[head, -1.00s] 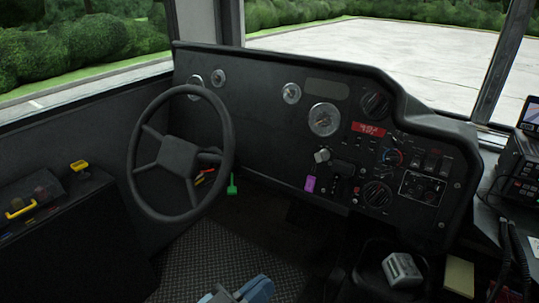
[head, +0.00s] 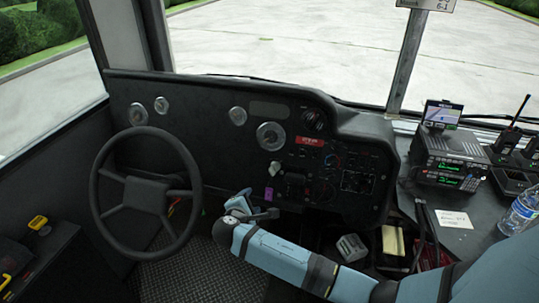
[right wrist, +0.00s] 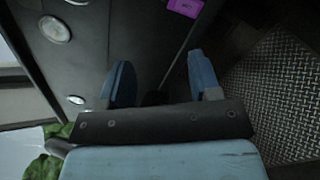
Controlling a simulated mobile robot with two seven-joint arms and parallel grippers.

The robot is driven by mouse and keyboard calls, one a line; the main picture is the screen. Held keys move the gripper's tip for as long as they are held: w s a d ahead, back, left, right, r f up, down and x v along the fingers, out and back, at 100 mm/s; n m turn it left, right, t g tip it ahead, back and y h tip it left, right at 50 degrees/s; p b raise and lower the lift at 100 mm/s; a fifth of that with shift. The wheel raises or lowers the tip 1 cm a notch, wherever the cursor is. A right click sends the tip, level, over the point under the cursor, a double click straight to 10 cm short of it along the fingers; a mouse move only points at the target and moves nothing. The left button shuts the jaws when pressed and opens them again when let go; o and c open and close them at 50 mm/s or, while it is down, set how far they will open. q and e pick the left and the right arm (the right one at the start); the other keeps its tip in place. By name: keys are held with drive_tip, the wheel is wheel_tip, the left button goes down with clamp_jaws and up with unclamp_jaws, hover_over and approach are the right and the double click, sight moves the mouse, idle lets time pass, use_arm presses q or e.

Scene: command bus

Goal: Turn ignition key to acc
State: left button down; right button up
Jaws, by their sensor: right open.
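A purple tag (head: 269,195) hangs on the lower part of the black dashboard (head: 215,135), below a pale knob (head: 274,168). I cannot make out the ignition key itself or its position. My right gripper (head: 238,203) is in front of the lower dashboard, left of the purple tag and apart from it. In the right wrist view its two blue fingers (right wrist: 162,85) are spread with nothing between them. The purple tag (right wrist: 186,7) shows there at the top edge, beyond the fingers. My left gripper is not in view.
The steering wheel (head: 145,195) stands just left of my right gripper. Gauges and switches cover the dashboard. A radio unit (head: 450,158), handheld radios (head: 515,125) and a water bottle (head: 520,212) stand on the right shelf. Patterned metal floor (head: 205,265) lies below.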

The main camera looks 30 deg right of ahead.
sight(272, 170)
drive_tip(key=w+d, duration=0.2)
drive_tip(key=d, duration=0.2)
drive_tip(key=w+d+h, duration=0.1)
drive_tip(key=w+d, duration=0.2)
drive_tip(key=d, duration=0.2)
drive_tip(key=w+d+g+h+b, duration=0.1)
drive_tip(key=w+d, duration=0.2)
drive_tip(key=d, duration=0.2)
drive_tip(key=shift+w+f, duration=0.15)
drive_tip(key=shift+f, duration=0.2)
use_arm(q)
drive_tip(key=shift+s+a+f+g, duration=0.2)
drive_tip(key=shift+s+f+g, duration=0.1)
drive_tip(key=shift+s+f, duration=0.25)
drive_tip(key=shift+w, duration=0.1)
use_arm(e)
drive_tip(key=shift+a, duration=0.1)
clamp_jaws()
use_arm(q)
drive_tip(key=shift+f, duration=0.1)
